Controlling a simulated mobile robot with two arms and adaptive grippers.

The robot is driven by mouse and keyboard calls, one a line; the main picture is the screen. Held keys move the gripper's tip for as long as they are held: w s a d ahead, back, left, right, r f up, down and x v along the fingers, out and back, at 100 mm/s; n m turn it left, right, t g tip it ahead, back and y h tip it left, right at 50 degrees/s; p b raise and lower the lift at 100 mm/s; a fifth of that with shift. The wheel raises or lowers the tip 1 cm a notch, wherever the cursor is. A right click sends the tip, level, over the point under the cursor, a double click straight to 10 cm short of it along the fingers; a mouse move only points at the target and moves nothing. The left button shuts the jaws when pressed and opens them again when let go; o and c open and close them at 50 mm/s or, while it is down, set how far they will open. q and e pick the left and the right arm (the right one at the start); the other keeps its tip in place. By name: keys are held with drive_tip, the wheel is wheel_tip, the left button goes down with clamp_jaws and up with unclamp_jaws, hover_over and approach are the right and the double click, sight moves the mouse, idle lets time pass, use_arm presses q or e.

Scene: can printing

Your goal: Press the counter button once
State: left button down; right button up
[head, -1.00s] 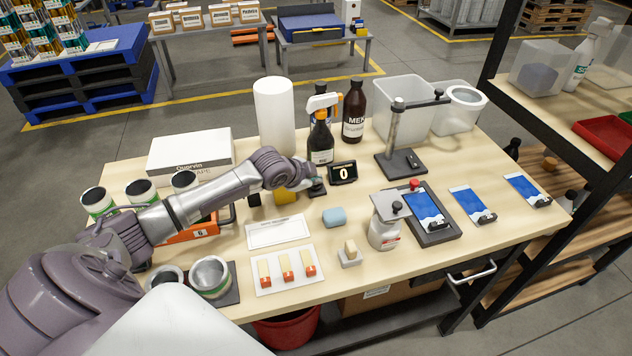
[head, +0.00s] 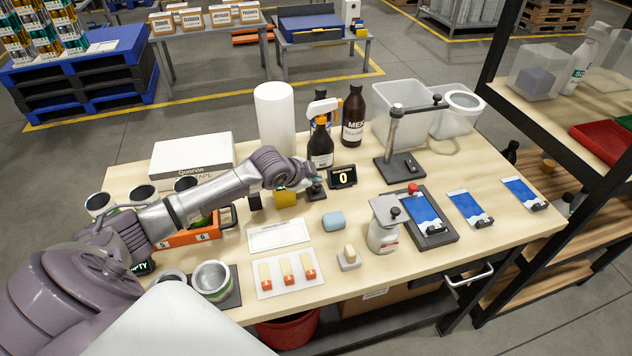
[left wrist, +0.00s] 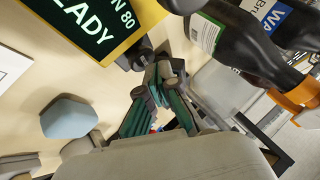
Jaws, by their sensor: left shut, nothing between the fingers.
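The counter display (head: 342,177) is a small black box reading 0, standing mid-table in the head view. A small dark block (head: 316,191), apparently the button's base, sits just left of it. My left gripper (head: 313,177) is shut and empty, right above this block and left of the display. Its fingers hide the top of the block, so I cannot tell whether they touch a button. In the left wrist view the shut fingers (left wrist: 160,85) point at the tabletop, between a sign and dark bottles. My right gripper is not in view.
A dark spray bottle (head: 320,148) stands close behind the gripper, with a brown bottle (head: 353,115) farther back. A yellow-edged sign (left wrist: 95,25) lies near the fingers. A blue sponge (head: 333,221) lies in front. Right of the display is a stand (head: 393,140).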

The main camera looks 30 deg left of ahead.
sight(315, 187)
use_arm(q)
drive_tip(key=shift+r, duration=0.35)
wheel_tip(315, 187, up, 5)
drive_tip(key=p, duration=0.5)
drive_tip(key=shift+f, duration=0.1)
idle(0.7)
